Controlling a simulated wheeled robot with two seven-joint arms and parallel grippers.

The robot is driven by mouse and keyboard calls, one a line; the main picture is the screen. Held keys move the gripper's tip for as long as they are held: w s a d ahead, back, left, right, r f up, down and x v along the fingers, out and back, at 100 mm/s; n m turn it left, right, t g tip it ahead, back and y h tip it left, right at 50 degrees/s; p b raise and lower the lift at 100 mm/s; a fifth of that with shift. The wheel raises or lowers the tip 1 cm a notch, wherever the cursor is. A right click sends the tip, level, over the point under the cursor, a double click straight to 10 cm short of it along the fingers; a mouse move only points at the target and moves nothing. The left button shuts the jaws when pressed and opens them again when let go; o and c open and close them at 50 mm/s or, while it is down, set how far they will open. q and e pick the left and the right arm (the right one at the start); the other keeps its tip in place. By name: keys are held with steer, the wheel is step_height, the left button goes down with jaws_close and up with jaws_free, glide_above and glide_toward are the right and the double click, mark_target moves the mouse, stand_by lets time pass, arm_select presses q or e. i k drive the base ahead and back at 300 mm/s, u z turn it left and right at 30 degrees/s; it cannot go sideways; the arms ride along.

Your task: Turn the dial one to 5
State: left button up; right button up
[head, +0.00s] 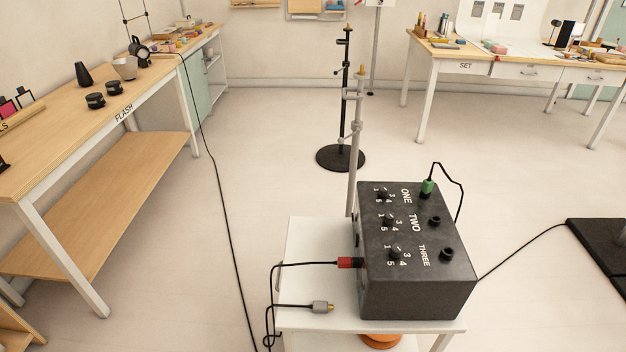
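A dark grey control box (440,290) stands on a small white table (310,240). Its tilted face carries three black dials in a column, labelled ONE, TWO and THREE, with small white numbers around each. Dial one (383,195) is the farthest, near the word ONE. Dial two (388,221) is in the middle and dial three (394,252) is nearest. Dial one's pointer is too small to read. Neither of my grippers is in the head view.
A green plug (428,187) sits in the box's face beside two black sockets. A red plug (346,263) is at its left side, and a loose grey plug (321,307) lies on the table. A stand pole (354,150) rises behind the box. Cables cross the floor.

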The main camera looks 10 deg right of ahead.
mark_target(382, 190)
steer(key=u, duration=1.1)
steer(key=i, duration=2.45)
steer(key=z, duration=2.15)
